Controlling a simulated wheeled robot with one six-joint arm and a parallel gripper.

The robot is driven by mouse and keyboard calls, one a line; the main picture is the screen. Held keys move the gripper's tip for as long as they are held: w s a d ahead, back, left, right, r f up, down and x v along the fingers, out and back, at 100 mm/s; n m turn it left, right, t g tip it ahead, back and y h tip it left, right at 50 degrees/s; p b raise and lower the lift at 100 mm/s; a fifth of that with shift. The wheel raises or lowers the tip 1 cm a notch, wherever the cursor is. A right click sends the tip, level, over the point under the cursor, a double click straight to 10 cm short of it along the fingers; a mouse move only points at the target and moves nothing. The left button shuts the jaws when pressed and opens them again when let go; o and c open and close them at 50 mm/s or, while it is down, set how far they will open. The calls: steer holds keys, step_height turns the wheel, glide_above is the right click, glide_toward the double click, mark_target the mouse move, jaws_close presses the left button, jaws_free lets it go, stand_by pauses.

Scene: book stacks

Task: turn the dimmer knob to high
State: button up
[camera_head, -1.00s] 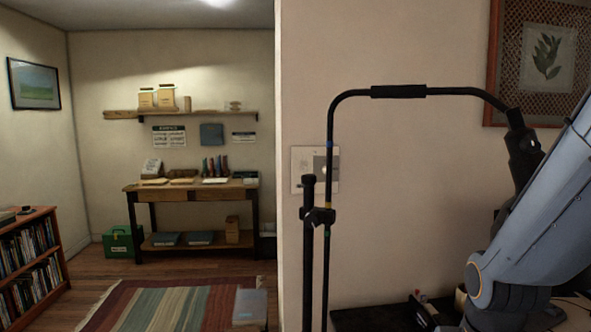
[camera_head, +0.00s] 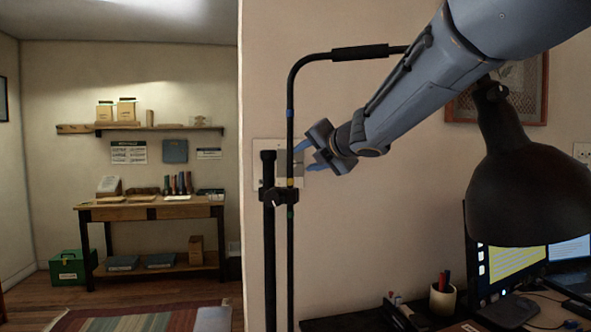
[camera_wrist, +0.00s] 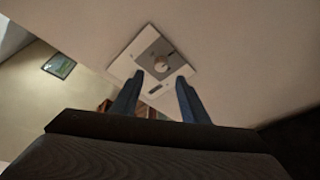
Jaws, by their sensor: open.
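The dimmer knob (camera_wrist: 161,63) is a small round pale knob on a grey panel of a white wall plate (camera_wrist: 124,65). In the head view the plate (camera_head: 262,147) is partly covered by a dark pole and my gripper, and I cannot make out the knob there. My gripper (camera_head: 306,156) is open, with its blue fingers pointing left at the plate. In the wrist view its fingertips (camera_wrist: 160,78) appear just below the knob, one on either side. Nothing is between them, and they look apart from the knob.
A thin black stand (camera_head: 291,225) with a clamp and bent top bar rises in front of the plate, close to my gripper. A black lamp shade (camera_head: 528,200) hangs at right over a desk with a monitor (camera_head: 512,262) and pen cup (camera_head: 443,299). A wooden table (camera_head: 150,212) stands far left.

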steer(key=x, duration=0.7)
steer(key=shift+w+p, duration=0.2)
steer(key=shift+p, duration=0.15)
steer(key=shift+f, duration=0.1)
jaws_close()
